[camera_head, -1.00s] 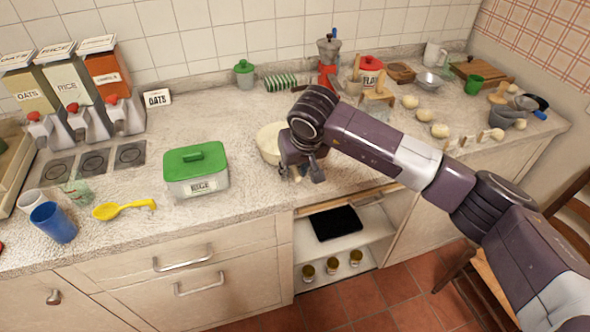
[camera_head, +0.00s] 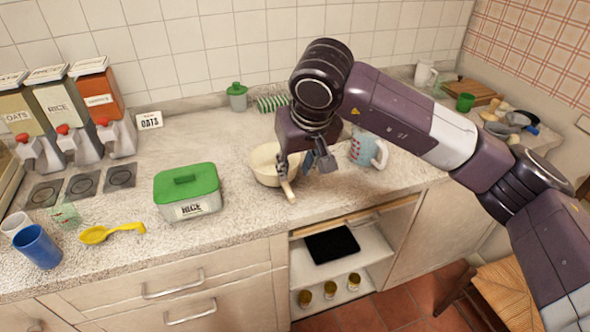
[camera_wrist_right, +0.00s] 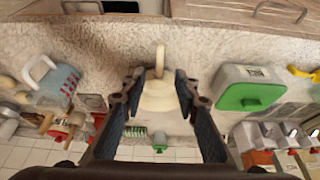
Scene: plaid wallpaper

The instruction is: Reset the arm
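My right arm reaches in from the right over the counter. Its gripper (camera_head: 303,172) hangs above a cream pan (camera_head: 263,170), near the pan's short handle (camera_head: 289,191). In the right wrist view my gripper (camera_wrist_right: 158,88) is open, with its two fingers wide apart. The pan (camera_wrist_right: 158,98) shows between and beyond the fingers, its handle pointing toward the counter's front edge. Nothing is held between the fingers. My left gripper is not in view.
A green-lidded rice box (camera_head: 187,192) stands left of the pan. A measuring jug (camera_head: 364,150) stands to its right, partly behind my arm. A yellow scoop (camera_head: 112,233) and blue cup (camera_head: 38,247) are at left. An open shelf (camera_head: 335,273) is below the counter.

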